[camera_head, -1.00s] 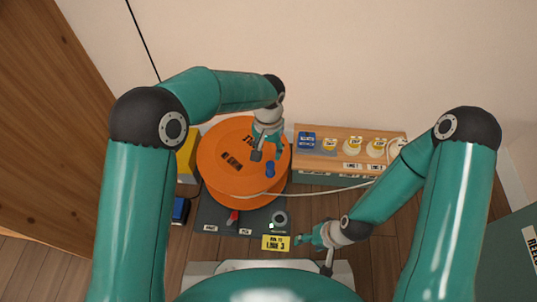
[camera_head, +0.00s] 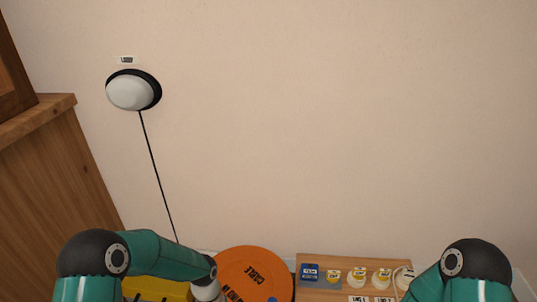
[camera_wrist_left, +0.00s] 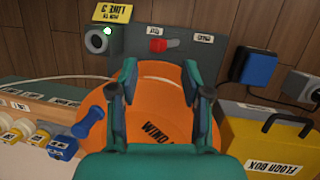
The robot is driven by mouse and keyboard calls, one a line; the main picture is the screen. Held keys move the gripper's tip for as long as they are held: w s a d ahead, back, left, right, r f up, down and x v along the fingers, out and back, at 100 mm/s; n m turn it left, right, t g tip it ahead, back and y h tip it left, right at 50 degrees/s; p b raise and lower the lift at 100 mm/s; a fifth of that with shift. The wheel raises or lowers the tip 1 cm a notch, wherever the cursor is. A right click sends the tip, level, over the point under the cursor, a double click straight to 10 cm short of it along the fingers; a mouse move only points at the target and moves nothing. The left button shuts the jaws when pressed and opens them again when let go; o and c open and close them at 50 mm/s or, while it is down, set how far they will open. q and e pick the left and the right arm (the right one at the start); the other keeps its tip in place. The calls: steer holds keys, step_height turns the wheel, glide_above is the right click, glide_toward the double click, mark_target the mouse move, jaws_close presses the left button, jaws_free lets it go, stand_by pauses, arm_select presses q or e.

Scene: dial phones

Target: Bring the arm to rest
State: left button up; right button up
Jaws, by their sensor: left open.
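My left gripper (camera_wrist_left: 160,72) is open and empty in the left wrist view. Its two fingers stand apart in front of the orange cable reel (camera_wrist_left: 158,108), and I cannot tell how far off the reel is. A blue handle (camera_wrist_left: 88,123) on the reel lies outside the fingers, to the left. In the head view only the bend and wrist of my left arm show at the bottom, beside the reel (camera_head: 252,268). My right arm shows only its elbow at the bottom right, and its gripper is out of frame.
A round lamp (camera_head: 130,92) hangs on the bare wall.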

arm_select(q)
steer(key=s+n+t+h+p, duration=0.2)
steer(key=s+t+p, duration=0.1)
steer(key=s, duration=0.9)
steer(key=shift+f+t+h, duration=0.15)
steer(key=shift+t+h, duration=0.15)
steer(key=shift+t, duration=0.2)
arm_select(e)
step_height(320, 180, up, 4)
steer(key=shift+r, duration=0.15)
arm_select(q)
step_height(320, 180, up, 36)
steer(key=p, duration=3.6)
steer(key=shift+d, duration=0.15)
steer(key=shift+c, duration=0.2)
arm_select(e)
step_height(320, 180, up, 36)
steer(key=shift+f, duration=0.1)
steer(key=shift+c, duration=0.2)
